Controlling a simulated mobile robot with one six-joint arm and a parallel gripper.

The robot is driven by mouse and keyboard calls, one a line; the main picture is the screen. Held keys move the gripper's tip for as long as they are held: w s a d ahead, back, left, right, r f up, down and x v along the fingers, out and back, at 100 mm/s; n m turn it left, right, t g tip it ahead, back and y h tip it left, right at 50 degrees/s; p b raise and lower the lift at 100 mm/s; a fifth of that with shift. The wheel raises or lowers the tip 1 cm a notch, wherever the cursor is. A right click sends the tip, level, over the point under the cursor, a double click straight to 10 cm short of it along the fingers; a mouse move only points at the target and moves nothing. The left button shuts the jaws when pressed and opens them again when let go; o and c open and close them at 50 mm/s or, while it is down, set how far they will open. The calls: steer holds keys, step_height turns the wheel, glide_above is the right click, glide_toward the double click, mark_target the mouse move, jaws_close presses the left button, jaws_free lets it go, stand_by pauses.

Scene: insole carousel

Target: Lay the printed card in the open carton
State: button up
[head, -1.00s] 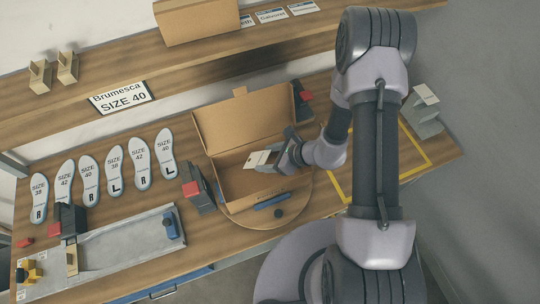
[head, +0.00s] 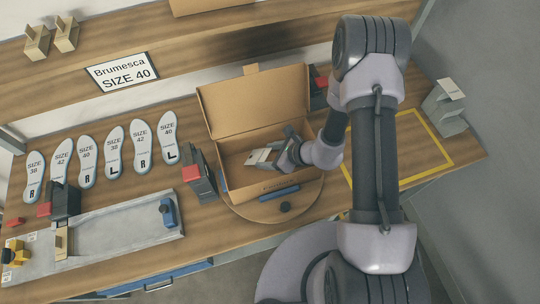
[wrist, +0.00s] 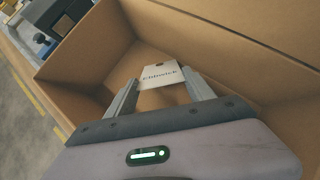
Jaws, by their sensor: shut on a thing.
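The open carton (head: 235,180) stands on the round turntable (head: 262,207) with its lid (head: 250,105) tilted up at the back. My gripper (head: 276,158) reaches into the carton from the right. It is shut on the pale printed card (head: 258,157). In the wrist view the card (wrist: 162,75) sits between the fingertips of my gripper (wrist: 163,88), inside the carton walls (wrist: 75,85), and bears dark print. I cannot tell whether the card touches the carton floor.
Several insoles (head: 114,152) lie in a row at the left. A grey fixture (head: 130,231) with clamps is in front of them. A red and black clamp (head: 199,178) stands left of the carton. A yellow-taped area (head: 440,148) at the right is clear.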

steer(key=shift+f, duration=0.2)
steer(key=o, duration=1.5)
steer(key=shift+r, duration=0.1)
steer(key=p+v, duration=0.1)
steer(key=v, duration=1.6)
steer(key=shift+p, duration=0.3)
